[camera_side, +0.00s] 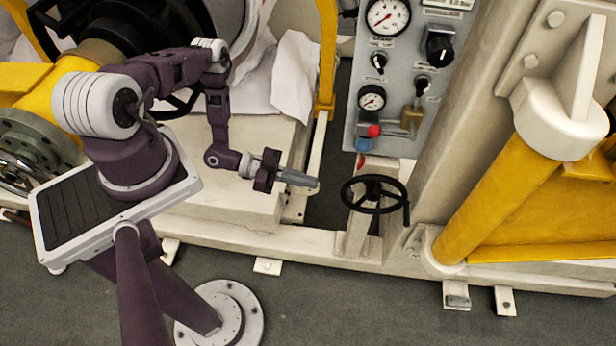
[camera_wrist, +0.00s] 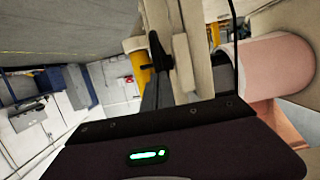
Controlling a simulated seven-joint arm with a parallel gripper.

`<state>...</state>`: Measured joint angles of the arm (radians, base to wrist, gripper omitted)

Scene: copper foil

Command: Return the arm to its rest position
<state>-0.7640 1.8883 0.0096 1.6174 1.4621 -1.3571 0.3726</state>
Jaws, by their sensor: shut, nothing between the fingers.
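My gripper (camera_side: 309,182) is at the end of my purple arm in the side view, pointing right. Its grey fingers are shut with nothing between them. The fingertips are apart from the black handwheel (camera_side: 374,194), a short way to its left. The arm is bent, with its elbow raised and the forearm hanging down to the wrist. In the wrist view, the dark gripper body fills the bottom, with a lit green indicator (camera_wrist: 149,155).
A grey control panel (camera_side: 395,75) with gauges, knobs and a red knob stands behind the handwheel. A yellow cylinder (camera_side: 495,205) and beige frame are at right. White cloth (camera_side: 295,75) hangs behind the arm. A copper-coloured roll (camera_wrist: 275,65) shows in the wrist view. The front floor is mostly clear.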

